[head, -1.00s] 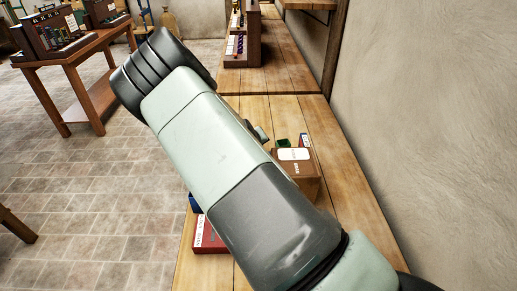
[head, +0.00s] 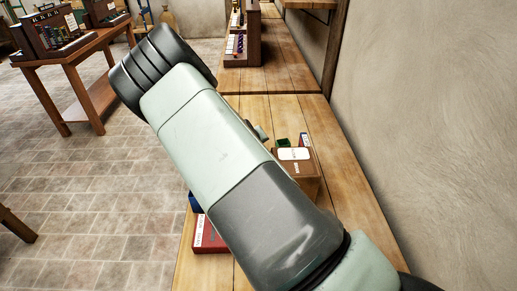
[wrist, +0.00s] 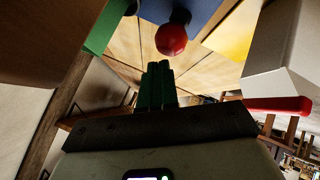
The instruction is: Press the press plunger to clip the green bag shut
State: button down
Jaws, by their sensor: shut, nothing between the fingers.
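My gripper (wrist: 160,68) is shut and empty in the wrist view, its green fingers side by side. A round red knob (wrist: 171,39), which looks like the press plunger's, is just beyond the fingertips, with a small gap in the picture. A blue body (wrist: 185,10) is behind the knob. A green piece (wrist: 107,28) shows at the upper left; I cannot tell whether it is the green bag. In the head view my arm hides the gripper and knob. A small green item (head: 284,142) shows beside the arm there.
A brown box with a white top (head: 295,154) stands on the wooden bench (head: 350,200), right of my arm. A red box (head: 207,238) and a blue item (head: 194,203) are at the bench's left edge.

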jog(key=shift+s+d+f, duration=0.4)
jog(key=shift+s, duration=0.15)
jog(key=shift+r, duration=2.55)
